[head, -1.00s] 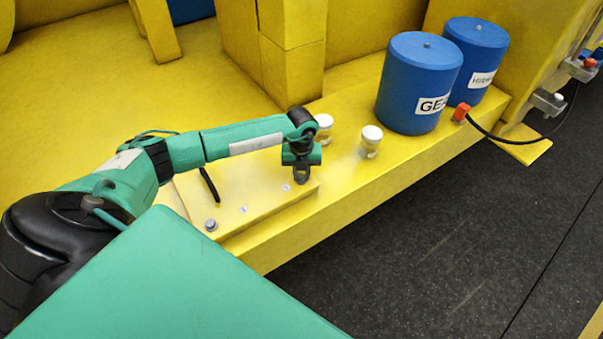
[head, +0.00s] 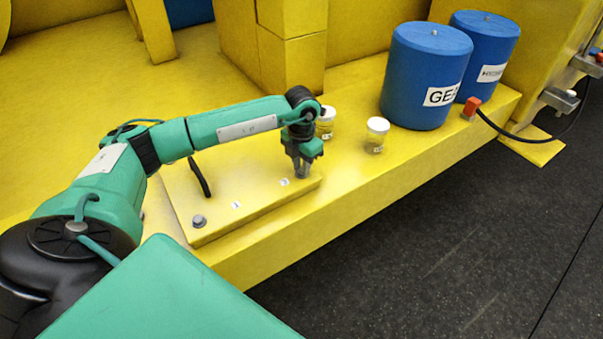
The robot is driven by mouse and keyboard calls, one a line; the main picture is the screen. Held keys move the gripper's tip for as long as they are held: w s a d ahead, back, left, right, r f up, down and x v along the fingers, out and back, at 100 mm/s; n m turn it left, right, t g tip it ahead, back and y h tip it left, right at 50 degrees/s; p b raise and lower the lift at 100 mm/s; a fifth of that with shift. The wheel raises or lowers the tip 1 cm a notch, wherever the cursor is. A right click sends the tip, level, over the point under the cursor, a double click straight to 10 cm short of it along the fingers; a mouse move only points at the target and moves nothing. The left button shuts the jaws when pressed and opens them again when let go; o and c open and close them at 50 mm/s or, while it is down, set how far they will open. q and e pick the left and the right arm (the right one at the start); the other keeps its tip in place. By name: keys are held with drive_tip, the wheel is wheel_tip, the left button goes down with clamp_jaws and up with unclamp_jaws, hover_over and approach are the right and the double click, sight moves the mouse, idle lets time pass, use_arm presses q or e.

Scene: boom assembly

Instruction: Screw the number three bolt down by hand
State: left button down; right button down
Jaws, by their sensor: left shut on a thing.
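A yellow cover plate (head: 245,188) lies on the yellow beam, with small white labels whose numbers are too small to read. My left gripper (head: 302,174) points down at the plate's right end, beside one white label (head: 284,182). Its fingers are shut on a bolt that they hide almost wholly; I cannot tell how far in it sits. A grey bolt (head: 199,221) sits at the plate's near left corner, beside another label (head: 236,205). My right gripper is not in view.
A black handle (head: 201,178) stands up from the plate. Two white-capped jars, one behind my wrist (head: 326,123) and one to its right (head: 377,135), stand on the beam. Two blue canisters (head: 425,80) (head: 490,50) and a red-ended black hose (head: 471,108) are farther right.

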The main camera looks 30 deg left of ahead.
use_arm(q)
drive_tip(key=shift+w+r+m+b, duration=0.1)
drive_tip(key=shift+m+b, duration=0.7)
drive_tip(key=shift+m, duration=0.1)
drive_tip(key=shift+r, duration=0.1)
drive_tip(key=c, duration=1.2)
unclamp_jaws()
drive_tip(key=shift+c, duration=0.2)
wheel_tip(320, 180, up, 14)
drive_tip(key=b, duration=0.4)
drive_tip(key=shift+f, duration=0.2)
